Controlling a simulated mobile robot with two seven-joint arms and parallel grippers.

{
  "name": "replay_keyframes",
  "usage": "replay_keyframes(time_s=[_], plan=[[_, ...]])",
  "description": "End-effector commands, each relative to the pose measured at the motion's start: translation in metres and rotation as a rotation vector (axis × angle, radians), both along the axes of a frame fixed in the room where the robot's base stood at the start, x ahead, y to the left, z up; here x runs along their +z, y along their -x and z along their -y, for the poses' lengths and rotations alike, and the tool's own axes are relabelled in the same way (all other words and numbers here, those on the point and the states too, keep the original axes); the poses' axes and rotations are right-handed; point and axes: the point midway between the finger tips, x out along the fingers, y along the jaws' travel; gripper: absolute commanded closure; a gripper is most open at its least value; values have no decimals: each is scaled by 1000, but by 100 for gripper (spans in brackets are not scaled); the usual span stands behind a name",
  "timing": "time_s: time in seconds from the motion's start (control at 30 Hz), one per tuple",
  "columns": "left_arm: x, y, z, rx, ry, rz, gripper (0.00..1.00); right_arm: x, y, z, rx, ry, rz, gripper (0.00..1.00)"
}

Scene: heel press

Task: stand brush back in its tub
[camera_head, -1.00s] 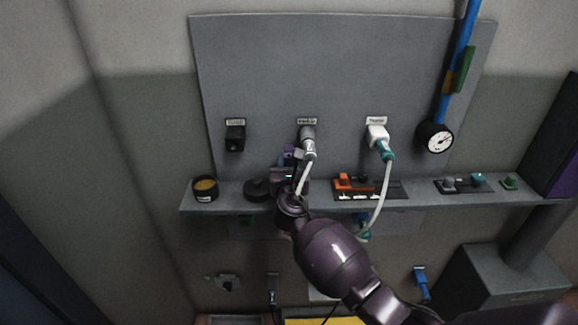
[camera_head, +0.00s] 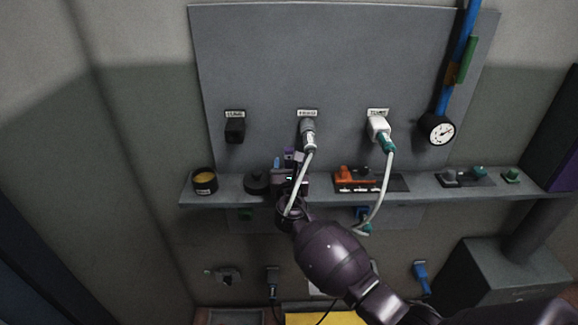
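A small round black tub (camera_head: 205,182) with yellow-brown contents and a pale label stands at the left end of the shelf. No brush stands in it. I cannot make out the brush for certain anywhere; a small light-blue bit (camera_head: 277,163) shows beside my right gripper, too small to identify. My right gripper (camera_head: 289,166) is at the shelf, right of the tub and apart from it, pointing toward the wall panel. Its fingers are small, dark and partly hidden by the white cable and my wrist, so its opening is unclear. My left gripper is out of view.
A black round piece (camera_head: 256,184) sits on the shelf (camera_head: 427,190) between tub and gripper. A grey plug (camera_head: 308,135) with a white cable hangs close to my wrist. An orange-and-black block (camera_head: 350,175) and a white plug (camera_head: 378,131) are to the right.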

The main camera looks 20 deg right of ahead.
Motion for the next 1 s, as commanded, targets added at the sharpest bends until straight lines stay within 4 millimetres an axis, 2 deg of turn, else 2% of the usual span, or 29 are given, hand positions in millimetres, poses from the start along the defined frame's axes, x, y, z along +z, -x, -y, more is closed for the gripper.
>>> replay_keyframes(time_s=[0.27,0.43,0.8,1.0], plan=[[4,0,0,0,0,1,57,4,1,0,0,0,0,45],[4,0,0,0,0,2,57,1,24,-7,0,-2,0,45],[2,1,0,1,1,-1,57,-4,90,-26,1,-2,0,45],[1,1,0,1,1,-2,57,-5,110,-32,0,0,0,45]])
